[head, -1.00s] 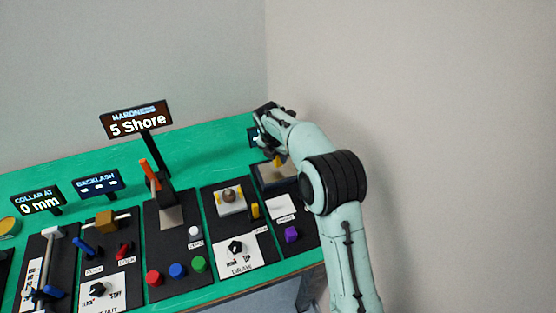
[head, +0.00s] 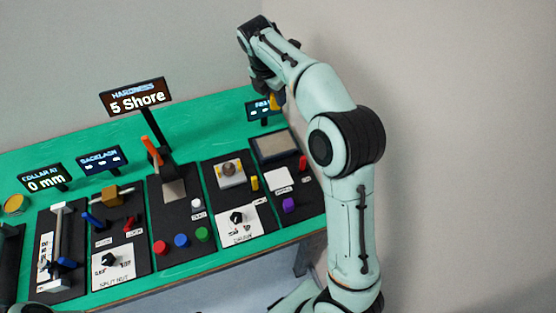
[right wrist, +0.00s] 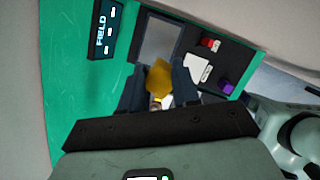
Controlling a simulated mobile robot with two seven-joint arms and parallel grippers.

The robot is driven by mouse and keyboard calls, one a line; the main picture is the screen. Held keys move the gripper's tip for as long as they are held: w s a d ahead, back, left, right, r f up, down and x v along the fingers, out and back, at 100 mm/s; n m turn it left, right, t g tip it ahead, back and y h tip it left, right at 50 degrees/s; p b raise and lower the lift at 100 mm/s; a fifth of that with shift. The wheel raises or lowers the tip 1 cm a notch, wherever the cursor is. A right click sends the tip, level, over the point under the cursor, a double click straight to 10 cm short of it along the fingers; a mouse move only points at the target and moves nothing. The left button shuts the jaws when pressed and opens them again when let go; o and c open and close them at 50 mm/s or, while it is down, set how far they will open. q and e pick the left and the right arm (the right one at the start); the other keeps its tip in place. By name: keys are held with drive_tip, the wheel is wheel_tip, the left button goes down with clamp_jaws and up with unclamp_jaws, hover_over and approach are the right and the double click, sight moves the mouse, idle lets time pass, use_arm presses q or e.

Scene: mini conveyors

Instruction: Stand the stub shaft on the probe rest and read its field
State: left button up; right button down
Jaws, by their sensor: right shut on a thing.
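My right gripper (head: 270,92) is shut on a yellow-orange piece (head: 275,102), which I take to be the stub shaft. It holds the piece in the air above the far right end of the bench. In the right wrist view the piece (right wrist: 158,77) sits between the dark fingers, its lower part hidden by them. The grey square pad, likely the probe rest (head: 272,147), lies bare on the rightmost black panel, below and apart from the piece. The FIELD display (right wrist: 103,35) stands behind it and shows only dashes. My left gripper is out of view.
The rightmost panel also carries a red part (head: 302,162), a white label (head: 278,180) and a purple knob (head: 289,204). A tall HARDNESS sign (head: 136,98) rises behind the panels.

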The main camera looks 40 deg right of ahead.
drive_tip(key=s+a+f+m+g+y+b, duration=0.1)
drive_tip(key=s+a+m+g, duration=0.1)
drive_tip(key=s+a+m, duration=0.3)
drive_tip(key=s+f+m+g+b, duration=0.1)
drive_tip(key=s+m, duration=0.2)
drive_tip(key=m, duration=0.5)
drive_tip(key=m+b, duration=0.2)
drive_tip(key=b, duration=0.1)
hover_over(282, 180)
drive_tip(key=w, duration=0.1)
wheel_tip(282, 180, down, 14)
drive_tip(key=r, duration=0.1)
use_arm(q)
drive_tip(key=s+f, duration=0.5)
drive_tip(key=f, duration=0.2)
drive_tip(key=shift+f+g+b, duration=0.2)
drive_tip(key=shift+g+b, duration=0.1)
drive_tip(key=shift+b, duration=0.05)
use_arm(e)
drive_tip(key=shift+y, duration=0.4)
drive_tip(key=shift+w+a+f, duration=0.1)
drive_tip(key=shift+a+f, duration=0.05)
drive_tip(key=shift+f, duration=3.2)
drive_tip(key=shift+f, duration=0.2)
drive_tip(key=c, duration=0.8)
unclamp_jaws()
drive_tip(key=shift+r, duration=0.15)
